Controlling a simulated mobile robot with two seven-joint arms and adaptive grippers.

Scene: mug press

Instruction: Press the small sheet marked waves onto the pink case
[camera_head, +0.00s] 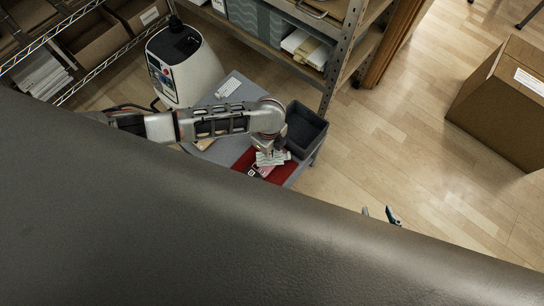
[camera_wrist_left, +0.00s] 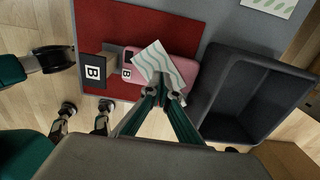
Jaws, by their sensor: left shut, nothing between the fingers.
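The small sheet marked waves (camera_wrist_left: 157,60), white with green wavy lines, lies askew over the pink case (camera_wrist_left: 184,42) in the left wrist view. Part of the case is hidden under it. In the head view the sheet (camera_head: 275,158) shows just below my left gripper (camera_head: 266,150). My left gripper (camera_wrist_left: 166,98) is shut with nothing between its fingers; its tips overlap the sheet's near edge in the picture. Whether they touch it I cannot tell. My right gripper (camera_head: 379,214) shows only two separated fingertips above the dark foreground surface, away from the table.
The case lies on a red mat (camera_wrist_left: 135,20) beside a black block marked B (camera_wrist_left: 92,72). A dark grey bin (camera_wrist_left: 247,95) stands close on the right. Another wave-patterned sheet (camera_wrist_left: 272,5) lies beyond it. A white machine (camera_head: 190,70) and shelves stand behind the table.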

